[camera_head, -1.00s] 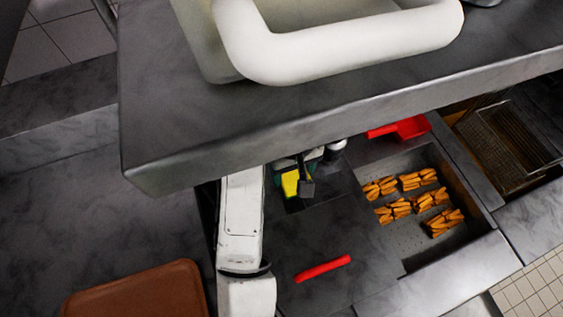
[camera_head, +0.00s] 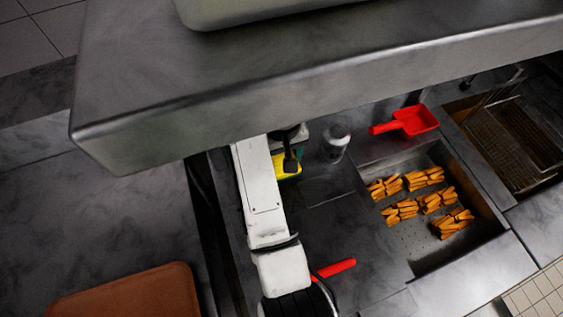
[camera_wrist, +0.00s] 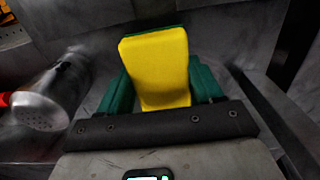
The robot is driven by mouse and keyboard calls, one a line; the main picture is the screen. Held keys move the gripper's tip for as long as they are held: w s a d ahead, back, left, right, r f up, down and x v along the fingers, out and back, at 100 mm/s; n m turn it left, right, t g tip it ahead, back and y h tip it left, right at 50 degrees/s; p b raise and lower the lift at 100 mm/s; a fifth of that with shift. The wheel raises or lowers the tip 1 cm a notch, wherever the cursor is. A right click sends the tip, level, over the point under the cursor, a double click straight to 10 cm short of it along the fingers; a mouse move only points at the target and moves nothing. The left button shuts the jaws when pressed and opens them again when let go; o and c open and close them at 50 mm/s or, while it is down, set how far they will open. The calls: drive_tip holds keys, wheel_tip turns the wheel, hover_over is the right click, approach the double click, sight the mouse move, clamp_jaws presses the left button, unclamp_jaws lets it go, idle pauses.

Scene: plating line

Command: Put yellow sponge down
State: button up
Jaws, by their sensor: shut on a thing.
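The yellow sponge (camera_wrist: 158,65) with a green back edge stands between the green fingers of my gripper (camera_wrist: 165,92) in the wrist view. My gripper is shut on it. In the head view the sponge (camera_head: 289,166) shows only in part, below the shelf edge and behind my arm. My gripper (camera_head: 287,158) is mostly hidden there. I cannot tell whether the sponge touches the counter.
A metal shaker (camera_head: 336,142) stands just right of my gripper. A red scoop (camera_head: 416,121) and a bin (camera_head: 405,256) of fries lie further right. A red-handled object (camera_head: 336,268) lies near my arm. A thick shelf (camera_head: 250,85) overhangs the area. A brown board (camera_head: 125,295) is lower left.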

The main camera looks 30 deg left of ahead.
sight(281, 155)
drive_tip(key=shift+w+a+f, duration=0.2)
drive_tip(key=shift+a+f, duration=0.05)
drive_tip(key=shift+f, duration=0.15)
drive_tip(key=shift+f+p, duration=0.5)
drive_tip(key=shift+f, duration=0.95)
drive_tip(key=shift+f, duration=0.1)
drive_tip(key=o, duration=1.1)
wheel_tip(281, 155, up, 12)
drive_tip(key=p, duration=0.3)
